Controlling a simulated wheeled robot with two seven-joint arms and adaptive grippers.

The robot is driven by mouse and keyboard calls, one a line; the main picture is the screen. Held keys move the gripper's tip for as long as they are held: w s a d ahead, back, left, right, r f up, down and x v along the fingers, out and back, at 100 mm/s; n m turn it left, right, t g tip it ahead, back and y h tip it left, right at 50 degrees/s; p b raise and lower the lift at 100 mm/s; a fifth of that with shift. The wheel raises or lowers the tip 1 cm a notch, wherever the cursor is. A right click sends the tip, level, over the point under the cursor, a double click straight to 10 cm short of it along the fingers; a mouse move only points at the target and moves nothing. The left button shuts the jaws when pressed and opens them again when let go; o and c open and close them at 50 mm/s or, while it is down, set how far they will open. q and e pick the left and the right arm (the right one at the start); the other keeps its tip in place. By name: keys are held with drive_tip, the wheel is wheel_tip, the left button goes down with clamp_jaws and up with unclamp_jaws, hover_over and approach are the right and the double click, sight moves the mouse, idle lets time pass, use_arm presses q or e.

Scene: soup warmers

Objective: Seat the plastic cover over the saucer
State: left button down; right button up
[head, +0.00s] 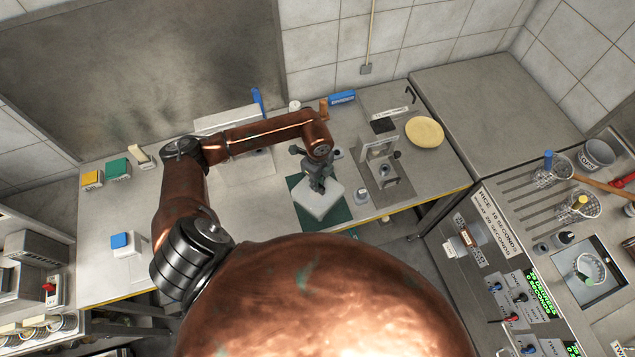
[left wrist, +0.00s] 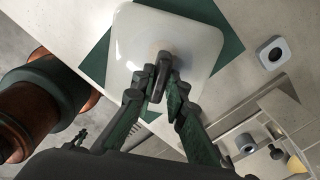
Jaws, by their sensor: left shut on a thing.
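The plastic cover (head: 322,206) is a pale, square, round-cornered lid with a dark handle on top. It is over the green mat (head: 340,217) on the steel table. My left gripper (head: 318,180) is above it with its fingers shut on the handle. In the left wrist view, the cover (left wrist: 196,45) fills the upper middle, and the fingertips (left wrist: 158,88) close on the handle. I cannot tell whether the cover touches the mat or hangs just above it. No saucer shows under the cover; that space is hidden. My right gripper is not in view.
A metal stand (head: 378,160) and a yellow round disc (head: 425,131) are to the right of the cover. A blue-topped container (head: 123,243) stands at left. The table's left middle is clear.

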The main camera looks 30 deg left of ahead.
use_arm(q)
drive_tip(key=shift+f, duration=0.1)
idle(0.6)
drive_tip(key=c, duration=1.8)
unclamp_jaws()
drive_tip(key=shift+c, duration=0.2)
drive_tip(key=o, duration=0.5)
drive_tip(key=shift+o, duration=0.2)
drive_tip(key=shift+r+p, duration=1.4)
drive_tip(key=shift+r, duration=0.65)
drive_tip(key=shift+r+p, duration=1)
drive_tip(key=shift+r, duration=0.45)
